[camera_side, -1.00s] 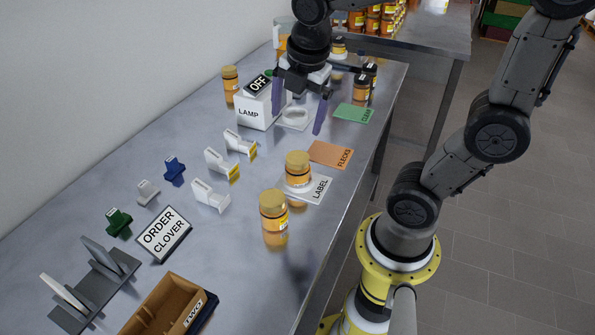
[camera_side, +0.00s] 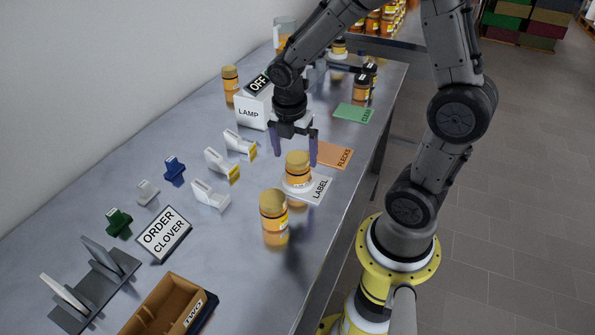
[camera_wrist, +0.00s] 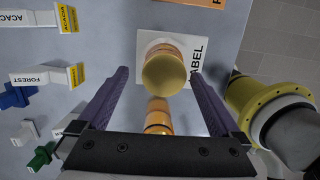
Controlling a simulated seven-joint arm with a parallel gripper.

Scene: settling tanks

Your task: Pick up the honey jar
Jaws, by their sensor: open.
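A honey jar (camera_side: 298,170) with a gold lid and amber body stands upright on the white LABEL plate (camera_side: 318,188) in the side view. It also shows in the wrist view (camera_wrist: 166,70), ahead of and between the fingers. My gripper (camera_side: 294,156) is open and empty, its purple fingers pointing down just above and behind this jar. A second honey jar (camera_side: 274,215) stands on the bare table nearer the camera; in the wrist view it (camera_wrist: 158,114) shows between the fingers, closer to the palm. The frames do not tell which jar is meant.
An orange FLECKS card (camera_side: 332,155) and a green card (camera_side: 354,113) lie along the right edge. White stamp-like holders (camera_side: 211,195) stand to the left. A lamp box reading OFF (camera_side: 252,108) is behind. An ORDER CLOVER sign (camera_side: 164,233) and brown box (camera_side: 168,308) are in front.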

